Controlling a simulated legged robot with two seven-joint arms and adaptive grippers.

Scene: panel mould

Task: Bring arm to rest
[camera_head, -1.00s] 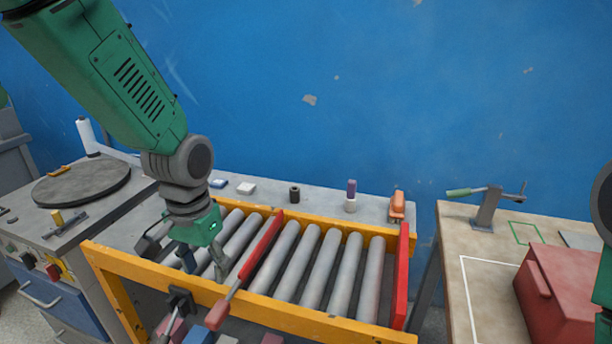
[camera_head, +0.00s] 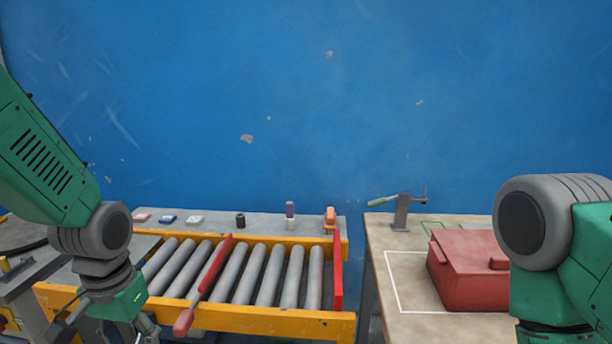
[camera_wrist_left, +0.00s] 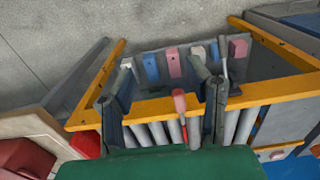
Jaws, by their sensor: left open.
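My left arm comes in from the left in the head view. My left gripper (camera_head: 146,330) is low at the picture's bottom edge, in front of the yellow-framed roller table (camera_head: 262,322), and partly cut off. In the left wrist view the left gripper (camera_wrist_left: 162,62) has its two fingers wide apart, with nothing held between them. My right arm's grey joint and green link fill the right edge of the head view. Its gripper is out of the picture.
A red-handled bar (camera_head: 214,270) lies across the rollers. A red box (camera_head: 465,272) and a green-handled clamp (camera_head: 402,210) stand on the right bench (camera_head: 400,262). Several coloured blocks, one of them blue (camera_wrist_left: 151,67), lie low beyond the fingers in the wrist view.

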